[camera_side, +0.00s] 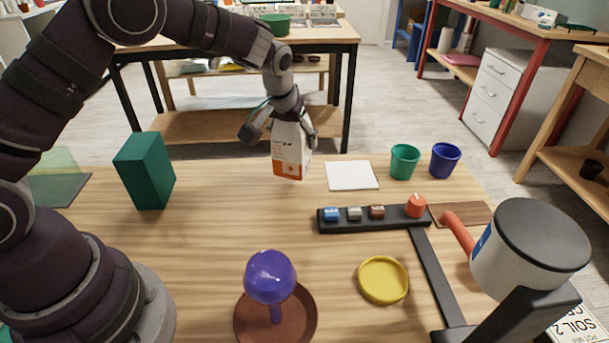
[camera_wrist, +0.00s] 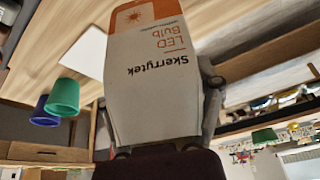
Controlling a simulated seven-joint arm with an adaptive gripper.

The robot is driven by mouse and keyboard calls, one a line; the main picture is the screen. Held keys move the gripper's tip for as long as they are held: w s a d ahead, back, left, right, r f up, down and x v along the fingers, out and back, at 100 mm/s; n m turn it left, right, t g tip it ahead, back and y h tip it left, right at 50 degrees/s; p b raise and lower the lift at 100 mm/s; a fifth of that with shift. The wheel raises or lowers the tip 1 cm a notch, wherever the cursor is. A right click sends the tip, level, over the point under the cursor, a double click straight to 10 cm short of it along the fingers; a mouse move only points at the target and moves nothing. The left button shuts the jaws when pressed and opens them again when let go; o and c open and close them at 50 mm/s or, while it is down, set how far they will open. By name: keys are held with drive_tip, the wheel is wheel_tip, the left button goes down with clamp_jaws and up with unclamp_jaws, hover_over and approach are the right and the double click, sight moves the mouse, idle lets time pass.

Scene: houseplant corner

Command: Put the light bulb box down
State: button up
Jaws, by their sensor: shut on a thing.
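The light bulb box (camera_side: 291,152) is white with an orange lower part. My gripper (camera_side: 287,122) is shut on its upper part and holds it roughly upright, slightly tilted, near the far edge of the wooden table (camera_side: 200,255). I cannot tell whether its bottom touches the table or hangs just above it. In the wrist view the box (camera_wrist: 155,80) fills the middle, with the words "Skerrytek LED Bulb" upside down. The gripper's fingers (camera_wrist: 160,120) show at both sides of it.
Left of the box stands a dark green block (camera_side: 145,171). To its right are a white square (camera_side: 352,175), a green cup (camera_side: 404,161) and a blue cup (camera_side: 445,161). Nearer are a black rack (camera_side: 375,225), a yellow dish (camera_side: 383,280) and a purple goblet-like object (camera_side: 270,277) on a brown saucer (camera_side: 302,325).

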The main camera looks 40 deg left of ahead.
sight(297, 152)
drive_tip(key=shift+w, duration=0.35)
drive_tip(key=shift+f, duration=1.75)
drive_tip(key=o, duration=1.1)
drive_tip(key=shift+f, duration=0.1)
